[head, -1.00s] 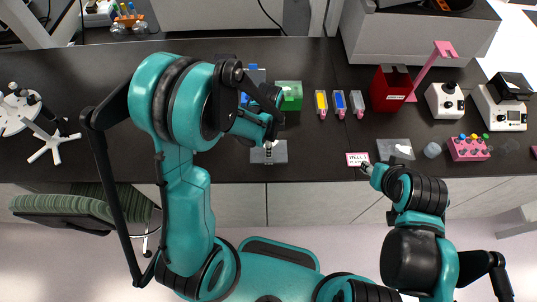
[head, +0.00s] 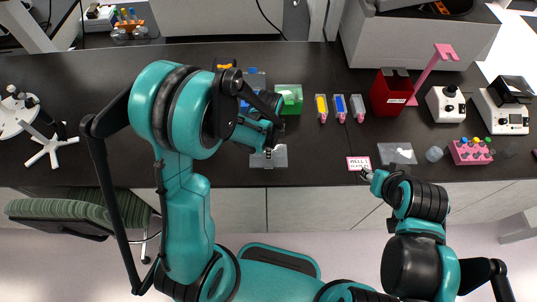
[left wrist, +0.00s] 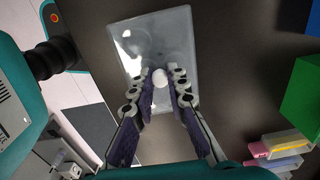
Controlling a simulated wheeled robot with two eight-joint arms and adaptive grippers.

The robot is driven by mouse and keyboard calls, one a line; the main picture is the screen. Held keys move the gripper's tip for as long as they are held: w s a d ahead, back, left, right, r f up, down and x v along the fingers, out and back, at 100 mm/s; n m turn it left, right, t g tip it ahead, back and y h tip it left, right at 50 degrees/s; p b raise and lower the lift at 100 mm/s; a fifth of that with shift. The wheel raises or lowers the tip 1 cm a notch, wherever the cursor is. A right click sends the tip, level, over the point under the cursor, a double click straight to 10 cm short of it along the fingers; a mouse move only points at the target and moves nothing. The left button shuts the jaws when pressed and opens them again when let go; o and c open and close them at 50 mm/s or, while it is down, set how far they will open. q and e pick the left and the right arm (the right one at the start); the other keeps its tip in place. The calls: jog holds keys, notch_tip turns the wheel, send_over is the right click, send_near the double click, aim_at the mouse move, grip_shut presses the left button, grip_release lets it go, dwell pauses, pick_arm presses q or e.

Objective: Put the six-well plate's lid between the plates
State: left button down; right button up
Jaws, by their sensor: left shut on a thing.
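The clear, greyish lid (left wrist: 183,38) with a white knob (left wrist: 160,80) lies below my left gripper (left wrist: 160,74) in the left wrist view. The two purple-padded fingers are shut on the knob from both sides. Faint round outlines show through the lid; I cannot tell whether it is raised off its plate. In the head view the lid (head: 280,158) shows near the front of the dark bench, partly under my left gripper (head: 268,152). A second clear plate (head: 398,154) lies to the right. My right gripper (head: 370,174) is by the bench's front edge, its fingers too small to judge.
A pink-bordered label (head: 358,163) lies left of the second plate. A green box (head: 288,98) and several coloured cartridges (head: 340,107) stand behind. A pink tube rack (head: 469,152) is at the right. The bench between lid and label is clear.

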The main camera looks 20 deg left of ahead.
pick_arm(q)
jog(key=shift+w+r, duration=0.1)
jog(key=shift+r, duration=0.1)
jog(key=shift+r+p, duration=0.95)
jog(key=shift+r, duration=0.3)
jog(key=shift+d, duration=0.1)
